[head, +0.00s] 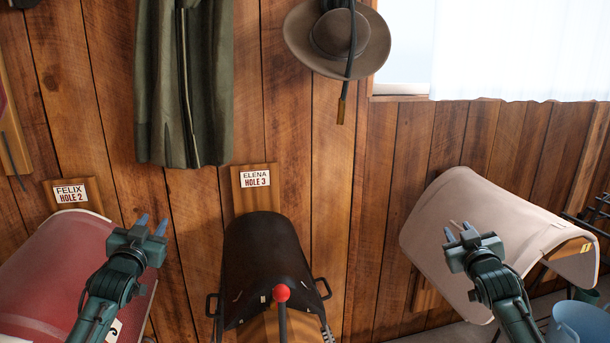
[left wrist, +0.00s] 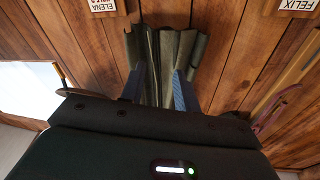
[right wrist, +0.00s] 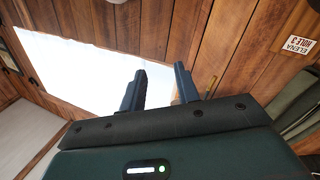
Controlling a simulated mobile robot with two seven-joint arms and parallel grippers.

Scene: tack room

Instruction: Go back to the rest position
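My left gripper (head: 151,223) is raised in front of the red saddle pad on the left of the head view, fingers pointing up. In the left wrist view its two fingers (left wrist: 158,85) stand apart with nothing held between them; the green jacket shows behind the gap. My right gripper (head: 458,232) is raised in front of the pale saddle pad, fingers pointing up. In the right wrist view its fingers (right wrist: 160,88) are also apart and empty, with the window and wood wall behind.
A red-covered rack (head: 60,265) stands left, a dark saddle rack (head: 262,250) in the middle with a red ball (head: 281,293) before it, and a pale-covered rack (head: 490,215) right. A green jacket (head: 185,80) and brown hat (head: 310,35) hang above. A blue bucket (head: 580,322) sits lower right.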

